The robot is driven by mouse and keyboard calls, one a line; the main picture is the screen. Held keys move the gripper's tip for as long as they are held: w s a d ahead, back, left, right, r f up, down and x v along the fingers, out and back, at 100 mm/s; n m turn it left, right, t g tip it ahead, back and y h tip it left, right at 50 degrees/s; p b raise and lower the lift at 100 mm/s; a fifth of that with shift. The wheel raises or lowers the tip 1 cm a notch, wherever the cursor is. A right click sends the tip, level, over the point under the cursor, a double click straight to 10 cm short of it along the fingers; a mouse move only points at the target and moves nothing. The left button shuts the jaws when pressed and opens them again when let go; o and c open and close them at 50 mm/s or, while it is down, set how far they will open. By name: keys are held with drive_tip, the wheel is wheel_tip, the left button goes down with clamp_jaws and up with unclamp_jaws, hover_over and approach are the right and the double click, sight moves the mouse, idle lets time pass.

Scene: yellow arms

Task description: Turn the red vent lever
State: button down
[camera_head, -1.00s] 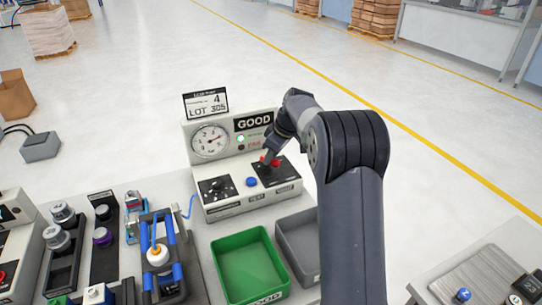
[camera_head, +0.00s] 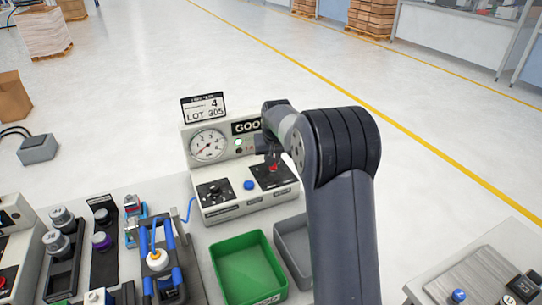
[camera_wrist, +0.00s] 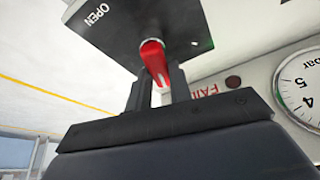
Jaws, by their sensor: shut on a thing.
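The red vent lever (camera_head: 273,168) stands on a black plate (camera_head: 284,179) at the right of the grey test unit's top. In the wrist view the lever (camera_wrist: 154,58) shows red between my two fingers, its base on the black plate marked OPEN (camera_wrist: 112,38). My gripper (camera_head: 270,154) is at the lever, reaching down from above, and is shut on it. It also shows in the wrist view (camera_wrist: 158,92). My arm hides part of the unit's right side, and the lever's exact angle is hard to tell.
The unit carries a round gauge (camera_head: 208,146), a GOOD sign (camera_head: 246,126), a blue button (camera_head: 248,185) and a black knob plate (camera_head: 214,191). A green bin (camera_head: 249,270) and a grey bin (camera_head: 293,250) stand in front. Fixtures crowd the left bench.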

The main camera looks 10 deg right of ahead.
drive_tip(key=m, duration=0.2)
drive_tip(key=m+h, duration=0.1)
drive_tip(key=m, duration=0.1)
drive_tip(key=m+h, duration=0.1)
drive_tip(key=shift+s+d+m+g, duration=0.15)
drive_tip(key=shift+d+m+g, duration=0.2)
drive_tip(key=shift+m+g, duration=0.05)
idle(0.4)
drive_tip(key=c, duration=1.3)
unclamp_jaws()
drive_tip(key=v, duration=1)
drive_tip(key=shift+s+a+r+b, duration=0.1)
drive_tip(key=shift+a+r+b, duration=0.05)
drive_tip(key=shift+r+b, duration=0.2)
